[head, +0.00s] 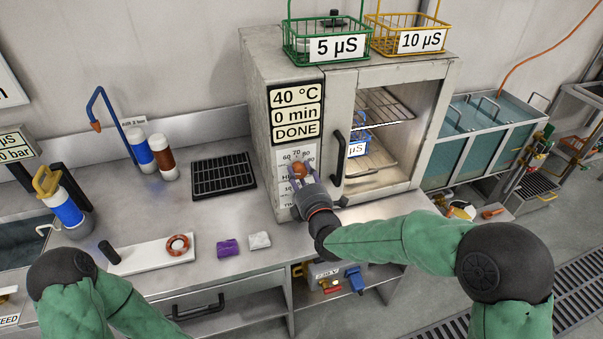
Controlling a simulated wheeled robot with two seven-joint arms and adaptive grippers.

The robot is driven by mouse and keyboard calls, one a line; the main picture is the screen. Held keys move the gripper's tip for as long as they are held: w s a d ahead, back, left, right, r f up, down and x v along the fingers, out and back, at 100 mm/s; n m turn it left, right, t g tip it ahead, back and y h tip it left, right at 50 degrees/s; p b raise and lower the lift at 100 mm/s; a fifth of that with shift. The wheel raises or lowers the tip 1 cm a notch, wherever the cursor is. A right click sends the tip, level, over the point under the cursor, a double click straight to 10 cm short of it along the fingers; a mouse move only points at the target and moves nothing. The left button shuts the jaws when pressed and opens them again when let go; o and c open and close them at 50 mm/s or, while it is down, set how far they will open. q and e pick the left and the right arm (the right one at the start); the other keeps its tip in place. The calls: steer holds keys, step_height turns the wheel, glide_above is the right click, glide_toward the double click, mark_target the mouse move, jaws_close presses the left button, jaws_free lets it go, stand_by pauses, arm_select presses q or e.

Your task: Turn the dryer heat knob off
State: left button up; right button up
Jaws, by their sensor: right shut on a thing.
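The dryer (375,72) is a grey metal cabinet standing on the bench. Its front panel reads 40 °C, 0 min and DONE on a dark display (297,115). Below the display is a dial scale with 60, 70 and 80 legible, around an orange-red heat knob (299,170). My right gripper (299,176) reaches in from the right and is shut on this knob. Its fingers cover part of the knob and the scale, so the knob's pointer cannot be read. Labels lower on the panel are partly hidden. Of my left arm only links show; its gripper is out of view.
A green basket (290,48) marked 5 µS and a yellow basket (375,42) marked 10 µS stand on the dryer. A blue basket (357,139) is inside. A black door handle (338,158) is close right of my gripper. Water tanks (487,130) stand at right.

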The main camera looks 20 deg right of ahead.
steer(key=shift+r+n, duration=0.1)
steer(key=shift+n, duration=0.4)
steer(key=o, duration=1.1)
steer(key=shift+a, duration=0.1)
steer(key=shift+o, duration=0.2)
steer(key=s, duration=1.2)
steer(key=shift+d, duration=0.25)
